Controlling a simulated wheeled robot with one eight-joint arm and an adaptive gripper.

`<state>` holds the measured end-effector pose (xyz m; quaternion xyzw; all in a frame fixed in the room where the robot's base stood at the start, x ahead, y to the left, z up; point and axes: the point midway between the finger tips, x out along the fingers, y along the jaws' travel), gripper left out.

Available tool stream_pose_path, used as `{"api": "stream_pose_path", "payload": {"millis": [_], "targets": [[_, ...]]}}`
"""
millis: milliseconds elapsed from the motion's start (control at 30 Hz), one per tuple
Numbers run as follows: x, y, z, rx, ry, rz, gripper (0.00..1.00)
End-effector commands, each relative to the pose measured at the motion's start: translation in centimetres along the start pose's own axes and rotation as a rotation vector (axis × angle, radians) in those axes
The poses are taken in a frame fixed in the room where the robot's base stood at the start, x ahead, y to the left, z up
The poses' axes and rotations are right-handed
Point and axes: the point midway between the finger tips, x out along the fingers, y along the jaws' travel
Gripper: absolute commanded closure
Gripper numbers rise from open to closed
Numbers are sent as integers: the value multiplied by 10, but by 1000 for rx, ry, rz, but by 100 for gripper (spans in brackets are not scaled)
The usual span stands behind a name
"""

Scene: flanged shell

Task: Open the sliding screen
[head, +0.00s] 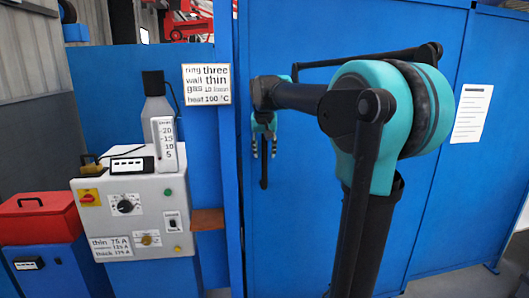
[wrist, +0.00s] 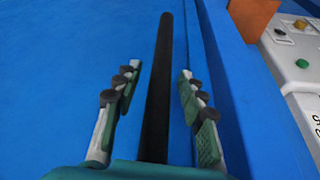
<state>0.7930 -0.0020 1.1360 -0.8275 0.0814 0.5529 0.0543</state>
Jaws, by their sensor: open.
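The sliding screen (head: 305,210) is a large blue panel filling the middle of the head view. A black upright bar handle (head: 264,178) is on it near its left edge. My gripper (head: 264,150) is open in front of the screen, at the upper part of the handle. In the wrist view, the black bar (wrist: 158,110) runs lengthwise between the two spread fingers of my gripper (wrist: 160,70), with a gap on both sides. I cannot tell how deep the bar sits between the fingers.
A grey control box (head: 140,215) with knobs and a bottle-like gauge (head: 160,125) stands left of the screen. A small brown shelf (head: 207,219) juts out beside the screen's frame. A red toolbox (head: 40,217) is at far left. A paper sheet (head: 472,113) hangs at right.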

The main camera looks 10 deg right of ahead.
Motion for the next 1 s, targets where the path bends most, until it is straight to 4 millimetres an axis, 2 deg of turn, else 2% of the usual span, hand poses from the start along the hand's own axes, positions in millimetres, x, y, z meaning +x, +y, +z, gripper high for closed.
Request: {"api": "stream_pose_path", "payload": {"millis": [267,600,1000], "targets": [[2,0,0,0,0,0,59],[2,0,0,0,0,0,99],[2,2,0,1,0,0,100]]}}
